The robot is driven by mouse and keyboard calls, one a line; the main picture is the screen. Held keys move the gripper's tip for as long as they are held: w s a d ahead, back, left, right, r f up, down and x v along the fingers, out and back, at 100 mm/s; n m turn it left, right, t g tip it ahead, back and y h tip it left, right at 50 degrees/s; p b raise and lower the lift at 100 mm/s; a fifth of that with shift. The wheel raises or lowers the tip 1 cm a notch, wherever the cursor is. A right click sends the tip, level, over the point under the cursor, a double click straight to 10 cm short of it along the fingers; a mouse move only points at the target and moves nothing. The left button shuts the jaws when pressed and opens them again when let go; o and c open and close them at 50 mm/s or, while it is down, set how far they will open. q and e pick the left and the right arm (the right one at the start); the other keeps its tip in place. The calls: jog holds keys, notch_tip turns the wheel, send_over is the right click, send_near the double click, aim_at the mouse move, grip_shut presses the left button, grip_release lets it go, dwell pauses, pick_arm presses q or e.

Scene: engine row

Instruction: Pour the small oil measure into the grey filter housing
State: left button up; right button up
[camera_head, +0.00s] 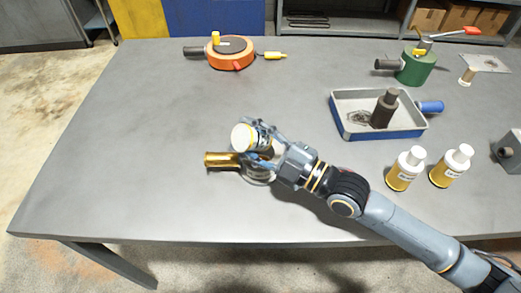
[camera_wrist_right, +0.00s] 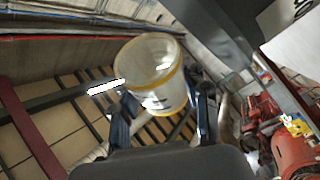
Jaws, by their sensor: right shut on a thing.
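The small oil measure (camera_head: 243,138) is a pale cup with a yellow band. My right gripper (camera_head: 262,143) is shut on it and holds it tipped over, its pale round end facing left in the head view. In the right wrist view the measure (camera_wrist_right: 152,75) shows as a translucent cup with a yellow rim between my fingers (camera_wrist_right: 163,122). The grey filter housing (camera_head: 258,177) is just below, with a brass-coloured stub (camera_head: 222,160) pointing left. My gripper and the measure hide most of the housing. I cannot tell whether oil is flowing. My left gripper is not in view.
An orange housing (camera_head: 231,57) and a green housing (camera_head: 417,70) stand at the back. A blue-edged tray (camera_head: 350,130) holds a dark part (camera_head: 384,108). Two white-capped bottles (camera_head: 405,170) (camera_head: 451,166) stand near my right arm. The table's left side is clear.

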jog(key=shift+w+d+r+m+t+b, duration=0.2)
jog(key=shift+m+t+b, duration=0.15)
jog(key=shift+m, duration=0.45)
dwell(0.4)
dwell(0.9)
